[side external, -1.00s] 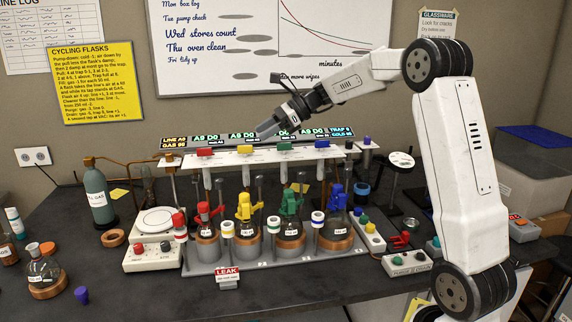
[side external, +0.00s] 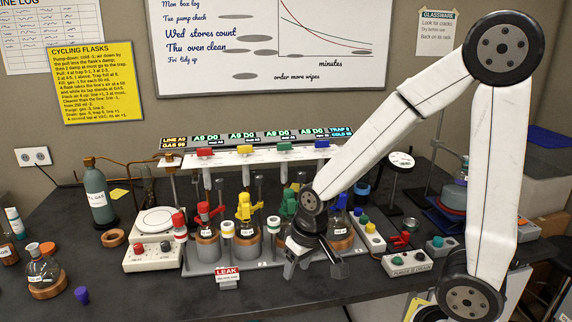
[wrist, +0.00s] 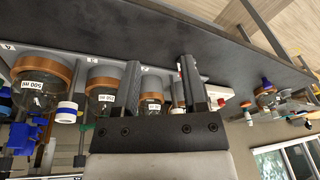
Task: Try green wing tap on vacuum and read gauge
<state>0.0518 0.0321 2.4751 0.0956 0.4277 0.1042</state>
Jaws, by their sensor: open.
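The green wing tap (side external: 288,203) stands on a flask in the rack, third from the left, partly hidden by my arm. Its flask is mostly covered. A green block (side external: 284,147) sits above it on the white manifold. The lit gauge strip (side external: 243,138) above shows several readings such as "A9 D0", with a line and gas panel at left and a trap panel at right. My gripper (side external: 316,268) is open and empty, low in front of the rack's right half. In the wrist view my gripper (wrist: 161,88) has its two fingers apart with nothing held between them.
The red tap (side external: 206,213), yellow tap (side external: 246,206) and blue tap (side external: 338,196) stand on neighbouring flasks. A LEAK sign (side external: 228,275) stands in front of the rack. Small button boxes (side external: 408,263) lie to the right.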

